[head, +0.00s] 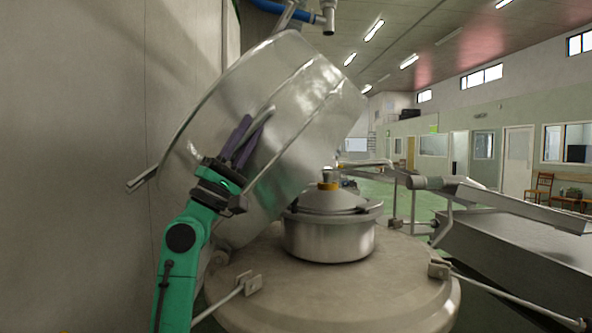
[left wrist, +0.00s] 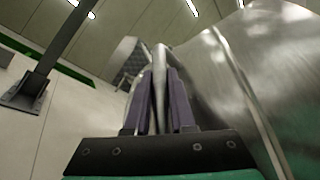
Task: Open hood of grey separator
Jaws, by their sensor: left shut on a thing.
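The hood (head: 310,125) of the grey separator is a shiny metal drum cover. It is tilted well up and back to the left, clear of the separator's base (head: 335,290). The uncovered bowl (head: 330,238) with its conical top stands upright on the base. My left gripper (head: 243,135) reaches up from below and is shut on the hood's bar handle (head: 262,116). In the left wrist view, the handle (left wrist: 160,75) runs between the two purple fingers, with the hood's curved side (left wrist: 280,75) at the right. My right gripper is not in view.
A pale wall (head: 75,150) stands close on the left. A blue pipe (head: 290,9) hangs above the hood. A metal trough (head: 525,250) and thin pipes stand to the right. Chairs (head: 540,187) and doors line the far wall, with open green floor before them.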

